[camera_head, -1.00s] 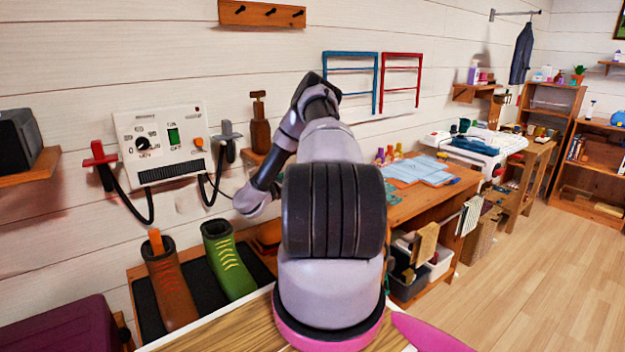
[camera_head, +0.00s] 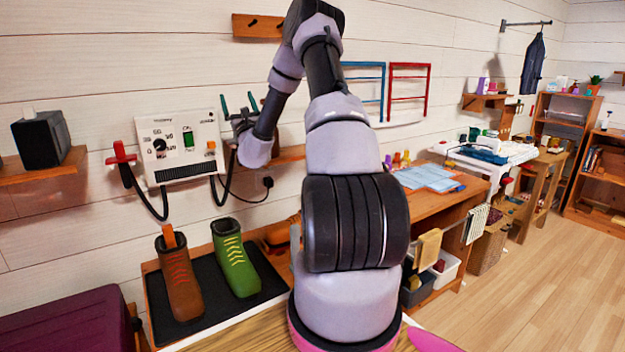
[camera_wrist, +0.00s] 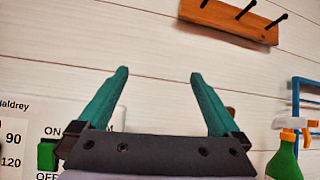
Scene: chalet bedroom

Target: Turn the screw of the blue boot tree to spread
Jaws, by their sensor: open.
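I cannot make out a blue boot tree or its screw in either view. A brown boot (camera_head: 181,283) with an orange piece standing in its top and a green boot (camera_head: 235,262) with yellow laces stand on a dark mat at lower left. My gripper (camera_head: 239,103) is raised in front of the wall, right of the white control panel and well above the boots. Its teal fingers point up, apart and empty; they also show in the wrist view (camera_wrist: 158,75), with only wall between them.
The white control panel (camera_head: 164,124) has a red holder (camera_head: 121,155) and hanging cables. A peg rail (camera_wrist: 230,18) is on the wall above. A green spray bottle (camera_wrist: 284,163) is at right in the wrist view. A workbench (camera_head: 440,206) stands to the right; the floor is clear.

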